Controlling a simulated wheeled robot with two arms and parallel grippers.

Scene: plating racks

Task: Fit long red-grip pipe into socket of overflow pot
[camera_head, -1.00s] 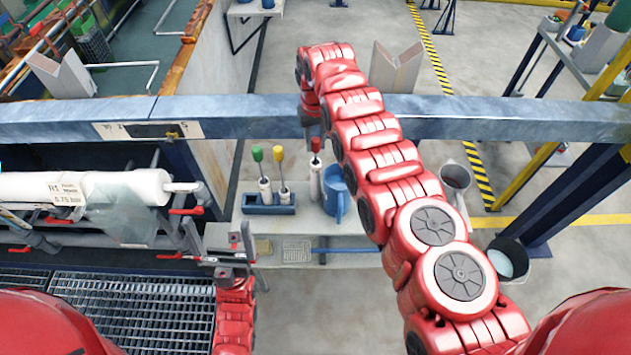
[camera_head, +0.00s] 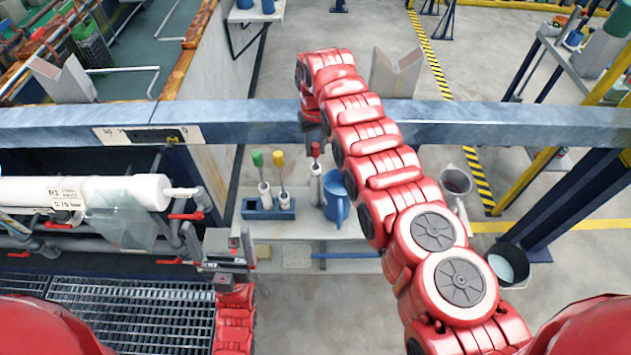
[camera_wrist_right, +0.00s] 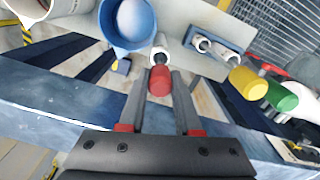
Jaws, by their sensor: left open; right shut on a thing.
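The long red-grip pipe (camera_head: 316,184) has a white body and a red grip, standing roughly upright beside the blue pot. My right gripper (camera_head: 314,142) reaches down from above and is shut on its red grip; in the right wrist view the red grip (camera_wrist_right: 160,80) sits between the two fingers (camera_wrist_right: 160,100). The blue pot (camera_head: 335,198) also shows in the right wrist view (camera_wrist_right: 128,40), with a pale inside. I cannot tell which vessel is the overflow pot, or whether the pipe's lower end is in a socket. My left gripper (camera_head: 232,252) is open and empty at lower left.
A blue rack (camera_head: 268,209) holds green-grip (camera_head: 258,160) and yellow-grip (camera_head: 279,160) pipes left of the red one. A grey vessel (camera_head: 455,182) and dark bucket (camera_head: 508,264) stand right.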

